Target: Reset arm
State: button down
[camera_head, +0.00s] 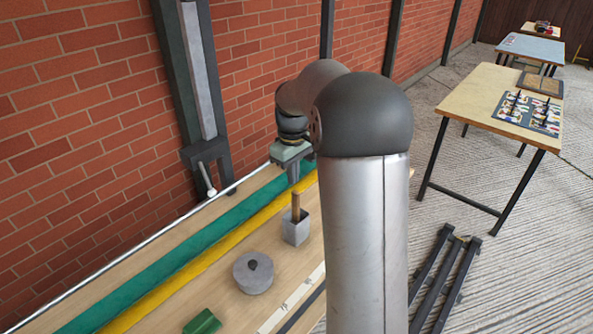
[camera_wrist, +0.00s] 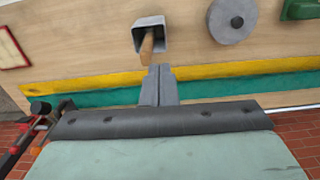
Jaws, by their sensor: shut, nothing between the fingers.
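My gripper (camera_head: 293,172) is at the end of my arm, above the back part of the wooden table, over the green and yellow strips. In the wrist view my gripper's two fingers (camera_wrist: 159,84) are together with nothing between them. Just beyond the fingertips in that view is a grey square cup (camera_wrist: 149,24) with a wooden handle (camera_wrist: 147,47) standing in it. The cup (camera_head: 295,228) also shows in the head view, in front of my gripper. I cannot tell whether the fingers touch the handle.
A round grey lidded pot (camera_head: 253,273) and a green object (camera_head: 202,322) stand on the table (camera_head: 150,318). A brick wall (camera_head: 80,110) runs along the back, with a dark post and lever (camera_head: 207,170). Another table (camera_head: 465,100) with small items stands right.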

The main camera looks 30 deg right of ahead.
jog(key=shift+w+d+f, duration=0.2)
jog(key=shift+w+d, duration=0.25)
jog(key=shift+d, duration=0.05)
jog(key=shift+w+d+f, duration=0.2)
jog(key=shift+w+d, duration=0.2)
jog(key=shift+d, duration=0.05)
jog(key=s+a+r+m, duration=0.2)
jog(key=s+a+r, duration=0.1)
jog(key=s+a, duration=0.85)
jog(key=s+a+f+m, duration=0.1)
jog(key=s+a+f, duration=0.1)
jog(key=s, duration=0.7)
jog(key=s+a+f+m, duration=0.1)
jog(key=s+a+f, duration=0.1)
jog(key=s, duration=0.7)
jog(key=shift+a+t, duration=0.35)
jog(key=shift+t, duration=0.05)
jog(key=shift+f, duration=0.1)
